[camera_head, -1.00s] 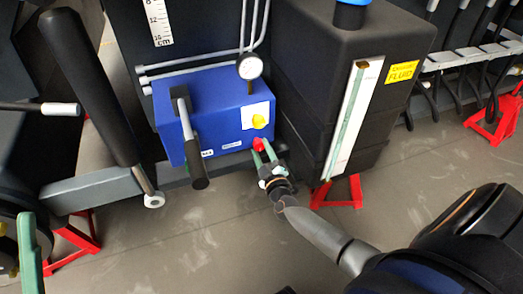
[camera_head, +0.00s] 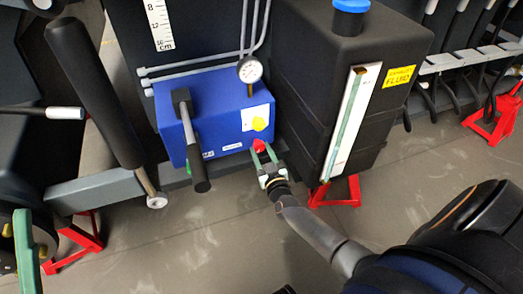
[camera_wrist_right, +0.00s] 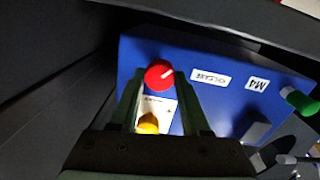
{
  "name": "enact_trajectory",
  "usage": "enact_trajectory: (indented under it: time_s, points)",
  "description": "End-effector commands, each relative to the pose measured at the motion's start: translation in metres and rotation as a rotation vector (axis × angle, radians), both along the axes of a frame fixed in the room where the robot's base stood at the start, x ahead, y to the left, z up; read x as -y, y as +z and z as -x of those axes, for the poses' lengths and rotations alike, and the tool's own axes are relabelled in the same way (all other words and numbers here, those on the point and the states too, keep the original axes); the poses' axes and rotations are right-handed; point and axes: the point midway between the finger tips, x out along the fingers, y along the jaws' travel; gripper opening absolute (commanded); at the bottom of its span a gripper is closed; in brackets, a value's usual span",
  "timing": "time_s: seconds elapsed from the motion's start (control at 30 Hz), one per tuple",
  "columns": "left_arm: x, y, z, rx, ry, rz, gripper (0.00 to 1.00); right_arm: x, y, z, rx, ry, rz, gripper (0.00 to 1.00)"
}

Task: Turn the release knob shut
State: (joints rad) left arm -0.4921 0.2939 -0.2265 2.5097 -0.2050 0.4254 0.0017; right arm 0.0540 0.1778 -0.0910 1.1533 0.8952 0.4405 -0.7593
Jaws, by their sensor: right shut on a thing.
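The red release knob (camera_head: 259,146) is at the lower right of the blue pump box (camera_head: 222,105). In the right wrist view the red knob (camera_wrist_right: 159,75) shows a white pointer line slanting to the upper right. My right gripper (camera_head: 263,153) is shut on the knob, with its green fingers on either side of it. In the right wrist view the fingertips (camera_wrist_right: 158,80) flank the knob, partly covering its edges. A green finger of my left gripper (camera_head: 26,245) shows at the lower left edge; the rest is out of frame.
A yellow knob (camera_head: 259,124) sits just above the red one. A black-gripped lever (camera_head: 193,145) hangs across the box front, left of my right gripper. A black fluid tank (camera_head: 318,80) stands close on the right. The floor in front is clear.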

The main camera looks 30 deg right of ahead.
Motion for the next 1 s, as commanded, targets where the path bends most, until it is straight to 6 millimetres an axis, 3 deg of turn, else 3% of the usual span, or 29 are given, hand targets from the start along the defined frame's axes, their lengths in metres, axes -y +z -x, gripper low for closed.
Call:
enact_trajectory:
  time_s: [1.0]
  points:
    - [0.002, -0.012, 0.000, -0.014, -0.013, 0.012, 0.50, 0.000, -0.002, 0.001, 0.225, -0.001, -0.941, 0.00]
